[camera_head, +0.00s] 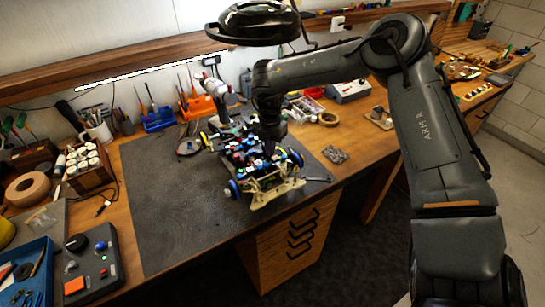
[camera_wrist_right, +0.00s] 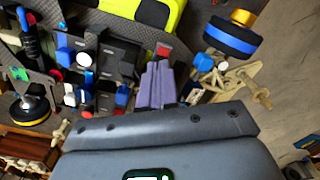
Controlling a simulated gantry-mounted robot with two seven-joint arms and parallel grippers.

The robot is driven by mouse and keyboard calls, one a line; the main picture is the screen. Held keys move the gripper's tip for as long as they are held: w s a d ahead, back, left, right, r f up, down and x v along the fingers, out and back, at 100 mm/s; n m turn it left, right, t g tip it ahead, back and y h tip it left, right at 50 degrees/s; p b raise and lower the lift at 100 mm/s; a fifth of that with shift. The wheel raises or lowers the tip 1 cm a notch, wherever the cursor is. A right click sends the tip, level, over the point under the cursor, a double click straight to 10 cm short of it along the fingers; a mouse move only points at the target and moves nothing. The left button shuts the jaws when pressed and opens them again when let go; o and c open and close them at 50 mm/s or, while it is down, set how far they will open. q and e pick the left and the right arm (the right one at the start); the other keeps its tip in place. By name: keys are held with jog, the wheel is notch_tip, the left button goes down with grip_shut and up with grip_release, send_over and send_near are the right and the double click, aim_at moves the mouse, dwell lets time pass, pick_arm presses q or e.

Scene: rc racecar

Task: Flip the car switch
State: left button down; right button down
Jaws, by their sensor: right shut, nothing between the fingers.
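The RC car (camera_head: 263,187) stands on the dark mat, with blue-rimmed wheels and a beige end frame. My right gripper (camera_head: 268,150) reaches down over the middle of the car, its tips hard to make out there. In the right wrist view the shut fingers (camera_wrist_right: 158,72) point into the car's chassis (camera_wrist_right: 115,60) with nothing between them. A small red part (camera_wrist_right: 164,50) sits right at the fingertips. I cannot tell whether it is the switch or whether the fingers touch it. My left gripper is not in view.
The dark mat (camera_head: 175,220) is clear left of the car. A control box (camera_head: 92,265) and a blue tray (camera_head: 30,275) stand at the front left. Tool holders (camera_head: 200,107) line the back. A lamp (camera_head: 253,22) hangs above. A wrench (camera_head: 318,179) lies right of the car.

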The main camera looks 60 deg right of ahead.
jog(key=shift+f, duration=0.4)
jog(key=shift+f+b, duration=0.35)
jog(key=shift+b, duration=0.2)
jog(key=shift+r, duration=0.1)
jog(key=shift+r+p, duration=2.1)
jog(key=shift+r, duration=1.35)
